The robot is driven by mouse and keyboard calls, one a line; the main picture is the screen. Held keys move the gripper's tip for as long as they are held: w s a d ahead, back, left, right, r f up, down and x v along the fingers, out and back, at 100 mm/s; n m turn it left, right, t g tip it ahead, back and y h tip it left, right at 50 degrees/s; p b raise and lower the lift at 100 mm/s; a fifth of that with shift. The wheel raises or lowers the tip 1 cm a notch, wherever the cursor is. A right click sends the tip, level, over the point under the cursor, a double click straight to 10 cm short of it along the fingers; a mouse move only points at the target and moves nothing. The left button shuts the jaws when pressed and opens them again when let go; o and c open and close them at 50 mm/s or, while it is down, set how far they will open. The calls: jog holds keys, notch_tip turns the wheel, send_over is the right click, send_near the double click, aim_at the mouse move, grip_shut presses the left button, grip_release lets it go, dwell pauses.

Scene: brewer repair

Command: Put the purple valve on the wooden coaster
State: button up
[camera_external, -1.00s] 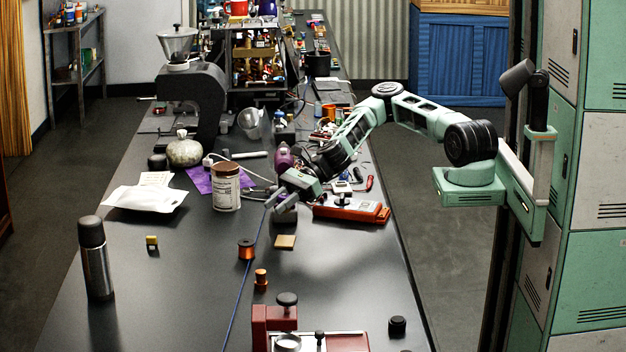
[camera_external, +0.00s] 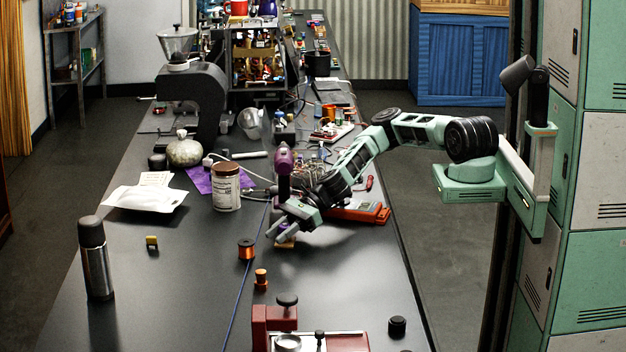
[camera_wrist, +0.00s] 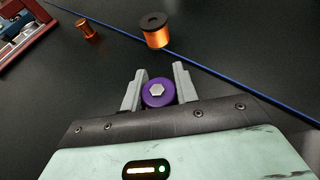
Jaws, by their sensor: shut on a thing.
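My gripper (camera_external: 275,234) is low over the table near its middle. In the wrist view, my gripper (camera_wrist: 160,72) is shut on the purple valve (camera_wrist: 157,94), which has a pale hexagonal centre and sits between the two fingers. The valve is a small purple patch in the external view (camera_external: 287,237), mostly covered by the gripper. The coaster is hidden in the wrist view.
A copper wire spool (camera_external: 246,249) stands left of the coaster, with a blue cable (camera_external: 238,297) running past it. A smaller orange part (camera_external: 261,279) is nearer the camera. A red machine (camera_external: 274,318) stands at the front. An orange-red tray (camera_external: 362,214) lies behind my gripper.

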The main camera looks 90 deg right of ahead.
jog(key=o, duration=1.1)
jog(key=shift+f, duration=0.1)
jog(key=shift+c, duration=0.2)
jog(key=shift+s+d+r, duration=0.15)
jog(key=shift+d+r, duration=0.05)
jog(key=b+v, duration=0.1)
jog(key=v, duration=1)
jog(key=shift+s+r+b, duration=0.1)
jog(key=shift+s+b, duration=0.15)
jog(key=shift+b, duration=0.15)
